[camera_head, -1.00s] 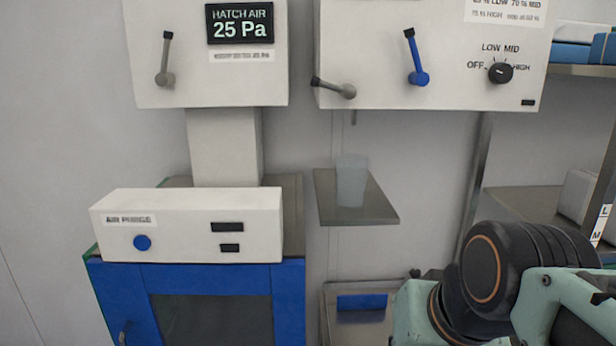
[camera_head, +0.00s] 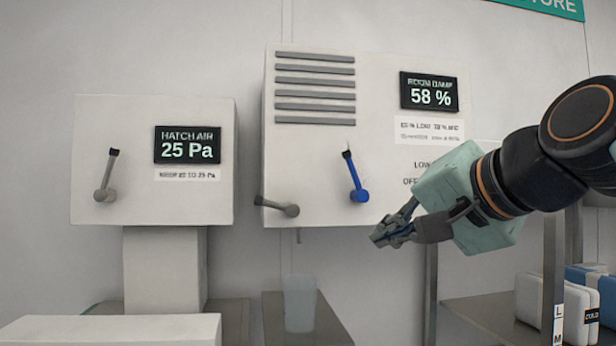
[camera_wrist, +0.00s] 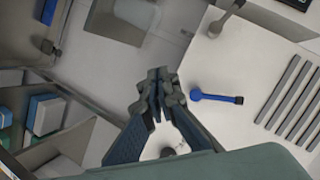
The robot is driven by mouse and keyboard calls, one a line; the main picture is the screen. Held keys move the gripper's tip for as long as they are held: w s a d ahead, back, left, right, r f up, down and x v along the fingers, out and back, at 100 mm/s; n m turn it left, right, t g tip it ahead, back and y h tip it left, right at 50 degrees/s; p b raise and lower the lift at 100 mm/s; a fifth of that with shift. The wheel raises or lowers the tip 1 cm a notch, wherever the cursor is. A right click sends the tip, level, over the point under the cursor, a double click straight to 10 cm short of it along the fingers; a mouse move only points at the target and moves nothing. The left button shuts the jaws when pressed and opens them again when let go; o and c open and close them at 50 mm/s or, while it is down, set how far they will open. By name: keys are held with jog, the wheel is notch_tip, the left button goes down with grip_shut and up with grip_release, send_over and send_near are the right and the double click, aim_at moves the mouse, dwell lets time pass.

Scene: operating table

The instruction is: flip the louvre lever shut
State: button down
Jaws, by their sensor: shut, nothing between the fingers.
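The white box (camera_head: 380,75) on the wall bears grey louvre slats (camera_head: 315,88). A blue lever (camera_head: 358,182) on its front stands up, leaning slightly left, with a dark tip. A grey lever (camera_head: 280,206) at the lower left edge points left, nearly level. I cannot tell from labels which lever works the louvres. My gripper (camera_head: 384,237) is shut and empty, below and right of the blue lever, apart from it. In the wrist view the blue lever (camera_wrist: 215,97) is just right of the fingertips (camera_wrist: 157,82); the slats (camera_wrist: 285,95) are farther right.
A smaller white box (camera_head: 90,150) with its own grey lever (camera_head: 104,180) and a 25 Pa display (camera_head: 188,145) is at left. A shelf (camera_head: 330,325) with a clear cup (camera_head: 299,300) is below. A post (camera_head: 553,270) and shelving stand at right.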

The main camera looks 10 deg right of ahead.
jog(key=d+r+m+t+b, duration=0.1)
jog(key=d+r+m+t, duration=0.4)
jog(key=r, duration=0.8)
jog(key=n+g+p, duration=0.1)
jog(key=g+p, duration=0.1)
send_near(350, 165)
jog(key=w+d, duration=0.3)
jog(key=w, duration=0.2)
jog(key=shift+w+a+f, duration=0.15)
jog(key=shift+w+a, duration=0.35)
jog(key=shift+a, duration=0.2)
jog(key=shift+w+a+f, duration=0.15)
jog(key=shift+w+a, duration=0.3)
jog(key=shift+a, duration=0.25)
jog(key=shift+n, duration=0.3)
jog(key=shift+w+a+f+n+b, duration=0.15)
jog(key=shift+a+f+n+b, duration=0.1)
jog(key=shift+a+n+b, duration=0.3)
jog(key=shift+a+n, duration=0.4)
jog(key=shift+n, duration=0.05)
jog(key=shift+d+r, duration=0.1)
